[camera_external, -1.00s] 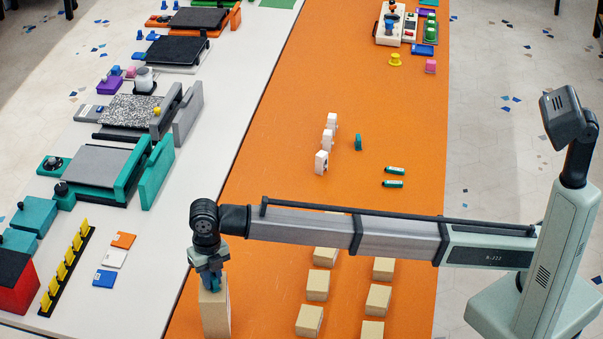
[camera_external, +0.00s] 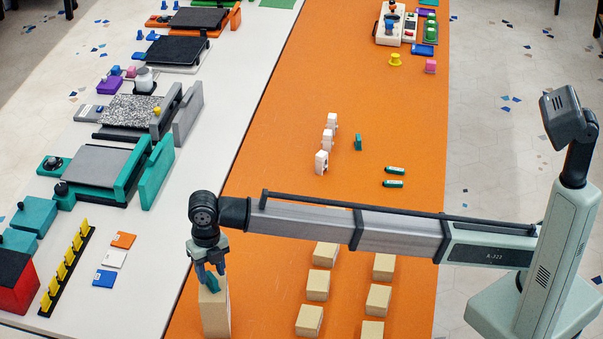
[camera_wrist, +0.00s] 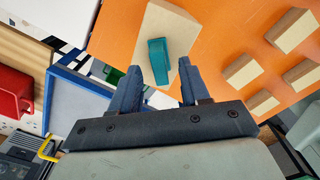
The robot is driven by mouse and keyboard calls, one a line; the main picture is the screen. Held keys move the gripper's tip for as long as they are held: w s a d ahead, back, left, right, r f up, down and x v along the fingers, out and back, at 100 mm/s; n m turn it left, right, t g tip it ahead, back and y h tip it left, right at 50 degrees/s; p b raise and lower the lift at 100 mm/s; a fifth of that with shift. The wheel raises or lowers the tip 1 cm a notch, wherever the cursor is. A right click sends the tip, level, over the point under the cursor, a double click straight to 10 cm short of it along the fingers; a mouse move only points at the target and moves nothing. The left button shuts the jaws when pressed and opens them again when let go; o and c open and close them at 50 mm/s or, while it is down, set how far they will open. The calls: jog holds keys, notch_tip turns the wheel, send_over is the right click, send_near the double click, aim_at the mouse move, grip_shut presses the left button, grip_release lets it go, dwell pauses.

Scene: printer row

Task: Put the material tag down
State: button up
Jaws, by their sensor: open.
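A small teal tag (camera_external: 213,284) rests on top of a tall tan block (camera_external: 216,315) at the front left of the orange table. In the wrist view the teal tag (camera_wrist: 158,61) lies on the tan block's face (camera_wrist: 172,28), between my fingertips in the picture. My gripper (camera_external: 210,271) points down just above the block. In the wrist view my gripper (camera_wrist: 159,66) is open, with a gap on either side of the tag. It appears to hold nothing.
Several shorter tan blocks (camera_external: 317,285) stand to the right on the orange table (camera_external: 262,262). A white table with a yellow rack (camera_external: 68,268) and flat orange, white and blue cards (camera_external: 104,278) lies left. White upright pieces (camera_external: 322,163) stand farther back.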

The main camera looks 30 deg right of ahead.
aim_at(211, 276)
notch_tip(211, 276, up, 10)
jog(key=shift+f, duration=0.2)
dwell(0.6)
